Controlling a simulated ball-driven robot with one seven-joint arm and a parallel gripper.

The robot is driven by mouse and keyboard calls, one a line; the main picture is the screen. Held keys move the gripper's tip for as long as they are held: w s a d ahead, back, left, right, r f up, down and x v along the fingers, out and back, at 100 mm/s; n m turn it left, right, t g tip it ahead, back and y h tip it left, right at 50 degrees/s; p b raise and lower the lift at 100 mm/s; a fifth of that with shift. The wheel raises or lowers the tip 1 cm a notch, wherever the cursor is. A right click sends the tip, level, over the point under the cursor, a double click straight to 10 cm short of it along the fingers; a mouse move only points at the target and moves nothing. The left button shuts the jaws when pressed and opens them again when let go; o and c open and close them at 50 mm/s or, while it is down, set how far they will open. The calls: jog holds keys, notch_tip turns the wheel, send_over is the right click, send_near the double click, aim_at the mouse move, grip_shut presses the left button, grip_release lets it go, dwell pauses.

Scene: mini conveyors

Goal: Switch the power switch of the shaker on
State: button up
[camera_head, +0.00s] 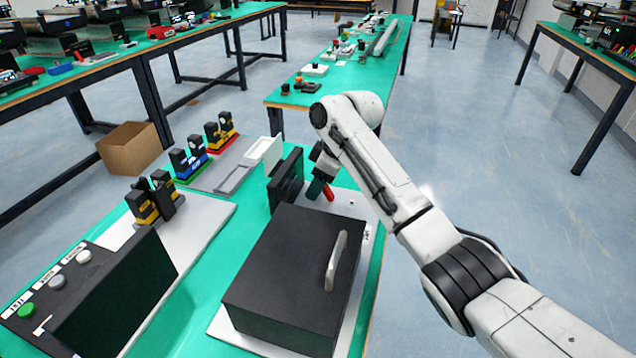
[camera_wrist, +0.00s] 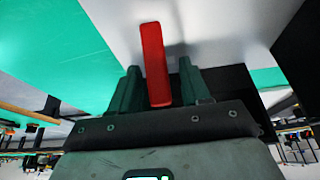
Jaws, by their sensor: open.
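A red lever-like part (camera_head: 328,192) stands near the white base plate, behind the black box with a silver handle (camera_head: 290,270). I cannot tell whether this red part is the shaker's power switch. My gripper (camera_head: 320,188) reaches down beside it, partly hidden by its own wrist and the upright black panel (camera_head: 285,180). In the wrist view, the red part (camera_wrist: 154,60) lies between the two dark green fingers of my gripper (camera_wrist: 160,78). The fingers are open, with a gap on its right side and a narrower one on its left. No contact is clear.
Green bench (camera_head: 225,265) carries a black control box with a green button (camera_head: 26,310), an upright black panel (camera_head: 120,295), and black-and-yellow devices (camera_head: 155,200) on the left. The floor on the right is free.

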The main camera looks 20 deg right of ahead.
grip_shut()
dwell(0.3)
